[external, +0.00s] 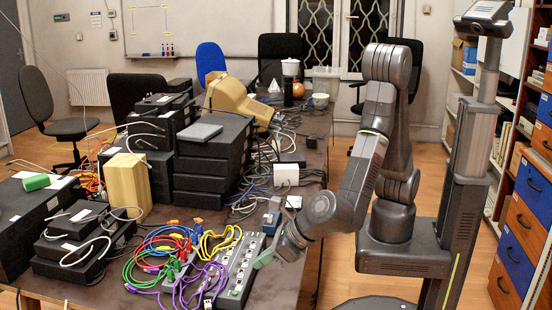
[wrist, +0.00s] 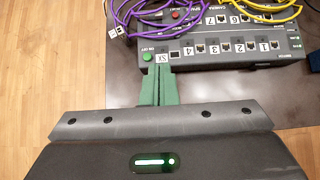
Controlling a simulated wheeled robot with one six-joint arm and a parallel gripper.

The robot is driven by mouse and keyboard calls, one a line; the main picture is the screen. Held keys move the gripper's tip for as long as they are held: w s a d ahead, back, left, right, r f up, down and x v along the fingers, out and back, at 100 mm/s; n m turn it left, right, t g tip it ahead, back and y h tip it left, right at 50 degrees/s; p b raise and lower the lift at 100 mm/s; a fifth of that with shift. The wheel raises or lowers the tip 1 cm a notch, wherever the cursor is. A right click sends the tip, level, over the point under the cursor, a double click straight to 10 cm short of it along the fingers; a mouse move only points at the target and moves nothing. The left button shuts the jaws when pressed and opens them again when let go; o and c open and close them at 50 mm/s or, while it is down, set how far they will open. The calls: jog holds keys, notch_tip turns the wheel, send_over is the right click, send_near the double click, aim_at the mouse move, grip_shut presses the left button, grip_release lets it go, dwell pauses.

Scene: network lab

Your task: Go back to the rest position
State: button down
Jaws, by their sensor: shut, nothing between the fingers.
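My gripper (external: 262,256) is at the end of my arm, which reaches down and left over the near right part of the table (external: 300,247). In the wrist view its green fingers (wrist: 160,86) are together with nothing between them. The fingertips are at the edge of a grey switch box (wrist: 228,42) with numbered ports, close to its green button (wrist: 147,57). Whether they touch the box cannot be told.
Purple cables (external: 205,282) and yellow cables (external: 222,240) lie by the box. Stacks of black devices (external: 210,160) fill the table's left and middle. A shelf with blue and orange drawers (external: 523,225) stands at the right. Bare floor (wrist: 50,70) shows in the wrist view.

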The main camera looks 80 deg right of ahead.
aim_at(226, 286)
jog(key=shift+w+f, duration=0.1)
jog(key=b+x, duration=0.1)
jog(key=x, duration=0.8)
jog(key=shift+w+d+f, duration=0.1)
jog(key=shift+w+f, duration=0.15)
jog(key=shift+f, duration=0.05)
jog(key=shift+s+r+p, duration=0.25)
jog(key=shift+p, duration=0.55)
jog(key=shift+s+f+b, duration=0.2)
jog(key=shift+s+b, duration=0.2)
jog(key=shift+s, duration=0.25)
jog(key=v, duration=0.3)
jog(key=shift+v, duration=0.8)
jog(key=shift+f, duration=0.15)
